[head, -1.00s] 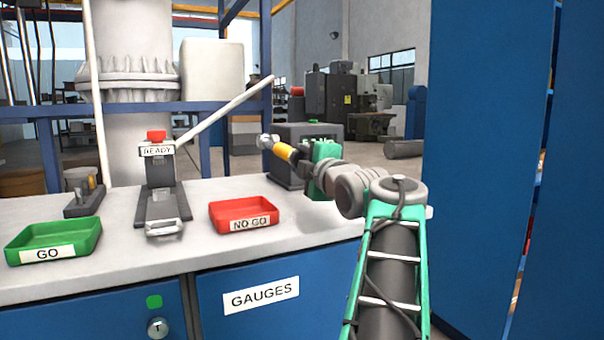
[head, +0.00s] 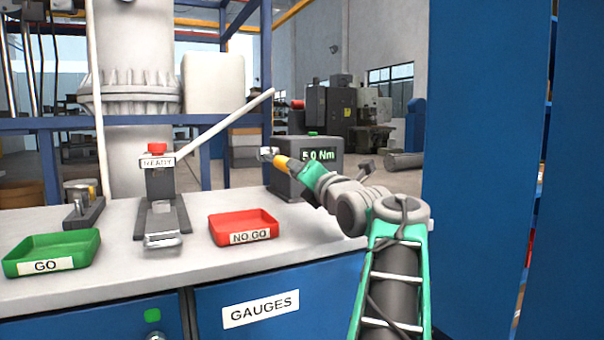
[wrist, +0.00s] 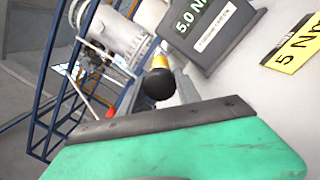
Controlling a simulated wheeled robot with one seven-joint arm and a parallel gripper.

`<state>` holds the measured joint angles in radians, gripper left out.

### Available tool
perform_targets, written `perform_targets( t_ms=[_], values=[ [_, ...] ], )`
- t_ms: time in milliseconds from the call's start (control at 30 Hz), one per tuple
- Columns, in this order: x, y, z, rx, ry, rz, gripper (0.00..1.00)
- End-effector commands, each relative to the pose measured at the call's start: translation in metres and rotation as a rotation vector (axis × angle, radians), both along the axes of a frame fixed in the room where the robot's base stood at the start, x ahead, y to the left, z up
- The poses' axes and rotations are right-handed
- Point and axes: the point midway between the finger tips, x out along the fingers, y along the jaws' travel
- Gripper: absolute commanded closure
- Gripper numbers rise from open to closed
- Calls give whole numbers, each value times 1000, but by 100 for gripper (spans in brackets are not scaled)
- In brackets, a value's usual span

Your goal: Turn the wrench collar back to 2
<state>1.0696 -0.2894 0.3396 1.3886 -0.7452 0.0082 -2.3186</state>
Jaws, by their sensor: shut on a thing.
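My gripper (head: 299,169) is shut on the wrench (head: 282,162) and holds it above the right part of the bench. The wrench has a yellow-orange band and a pale metal head (head: 266,153) pointing left, in front of the grey tester box. In the wrist view the black rounded handle end (wrist: 159,88) shows between my fingers, with a bit of yellow beyond it. I cannot make out collar marks or a number on the wrench. The grey tester box (head: 287,185) reads 5.0 Nm on its display (head: 320,156); the display also shows in the wrist view (wrist: 188,22).
A red NO GO tray (head: 243,224) and a green GO tray (head: 50,251) stand on the bench. A press (head: 160,200) marked READY has a long lever slanting up right. A yellow 5 Nm label (wrist: 296,45) shows in the wrist view. A blue cabinet (head: 480,170) stands right.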

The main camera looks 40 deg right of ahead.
Motion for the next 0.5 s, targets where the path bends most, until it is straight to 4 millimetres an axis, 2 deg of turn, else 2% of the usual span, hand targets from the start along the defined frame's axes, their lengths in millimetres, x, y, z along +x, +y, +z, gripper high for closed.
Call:
perform_targets(
  t_ms=[500],
  values=[
    [0, 0, -1, -388, 115, -20, 100]
  ],
)
